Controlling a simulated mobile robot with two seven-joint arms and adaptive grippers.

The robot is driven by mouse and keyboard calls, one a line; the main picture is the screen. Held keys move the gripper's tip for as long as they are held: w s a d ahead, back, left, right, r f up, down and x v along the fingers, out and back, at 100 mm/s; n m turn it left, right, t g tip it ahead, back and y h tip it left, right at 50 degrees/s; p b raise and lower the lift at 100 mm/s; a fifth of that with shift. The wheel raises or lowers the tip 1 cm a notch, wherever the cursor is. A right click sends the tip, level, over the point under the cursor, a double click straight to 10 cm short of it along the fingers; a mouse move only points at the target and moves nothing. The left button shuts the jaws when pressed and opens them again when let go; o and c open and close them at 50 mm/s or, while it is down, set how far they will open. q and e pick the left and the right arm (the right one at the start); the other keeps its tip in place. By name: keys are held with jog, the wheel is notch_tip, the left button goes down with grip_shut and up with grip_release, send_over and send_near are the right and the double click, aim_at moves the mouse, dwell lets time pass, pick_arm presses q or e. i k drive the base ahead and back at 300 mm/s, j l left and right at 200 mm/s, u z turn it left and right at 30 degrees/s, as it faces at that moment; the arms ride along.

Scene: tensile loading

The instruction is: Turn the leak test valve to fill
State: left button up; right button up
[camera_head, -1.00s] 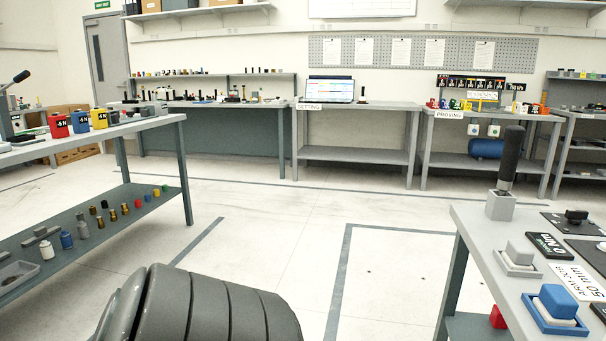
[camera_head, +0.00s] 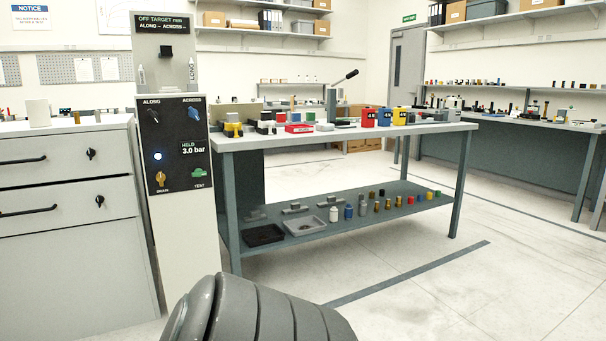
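No part marked as the leak test valve or "fill" can be read in the head view. A tall pale column (camera_head: 180,240) at left carries a dark control panel (camera_head: 176,135). A display (camera_head: 198,148) reads "HELD 3.0 bar". Whether one of these handles is the valve I cannot tell. Neither gripper is in view.
A grey workbench (camera_head: 335,139) stands right of the column, with coloured blocks on top and trays and small parts on its shelf. A drawer cabinet (camera_head: 60,220) stands left of the column. Open floor (camera_head: 420,270) lies at front right. My dark ribbed body part fills the bottom centre.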

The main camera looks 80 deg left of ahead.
aim_at(198, 172)
jog(key=u, duration=1.8)
